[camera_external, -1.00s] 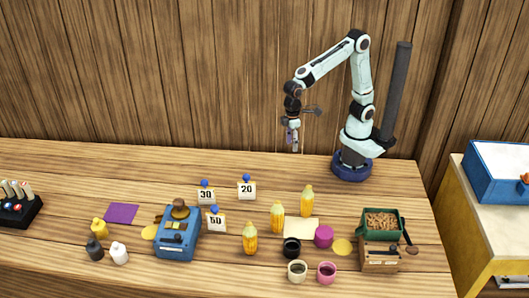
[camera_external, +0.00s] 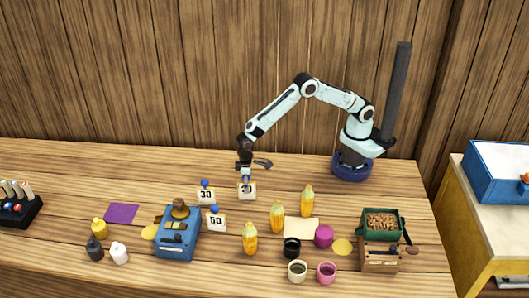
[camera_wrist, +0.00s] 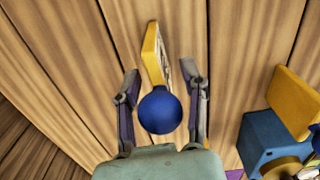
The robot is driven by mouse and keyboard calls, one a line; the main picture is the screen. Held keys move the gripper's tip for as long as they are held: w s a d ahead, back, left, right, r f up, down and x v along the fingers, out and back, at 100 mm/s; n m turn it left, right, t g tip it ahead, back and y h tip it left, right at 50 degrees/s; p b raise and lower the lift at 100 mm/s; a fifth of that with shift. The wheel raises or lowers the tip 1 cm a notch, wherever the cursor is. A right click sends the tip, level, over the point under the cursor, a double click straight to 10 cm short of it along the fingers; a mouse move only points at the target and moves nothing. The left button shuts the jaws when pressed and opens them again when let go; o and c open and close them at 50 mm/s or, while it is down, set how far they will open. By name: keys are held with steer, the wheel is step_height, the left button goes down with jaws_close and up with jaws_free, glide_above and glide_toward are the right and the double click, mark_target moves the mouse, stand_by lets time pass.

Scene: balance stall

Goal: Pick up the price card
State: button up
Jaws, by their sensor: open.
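The price card marked 20 (camera_external: 247,191) stands on the table towards the back. In the wrist view it shows edge-on as a yellow and white card (camera_wrist: 152,55) with a blue ball (camera_wrist: 160,110) on top. My gripper (camera_external: 245,176) is just above this card; in the wrist view its open fingers (camera_wrist: 160,85) are on either side of the blue ball, with gaps to both. Two more price cards, marked 30 (camera_external: 206,195) and 50 (camera_external: 216,222), stand to the left, each with a blue ball on top.
A blue scale (camera_external: 176,240) stands at the front left of the cards. Yellow corn-shaped pieces (camera_external: 277,217) stand to the right, with cups (camera_external: 297,270) in front. A green box (camera_external: 381,222) is farther right. The table behind the cards is clear.

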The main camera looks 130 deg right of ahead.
steer(key=shift+f, duration=0.15)
jaws_close()
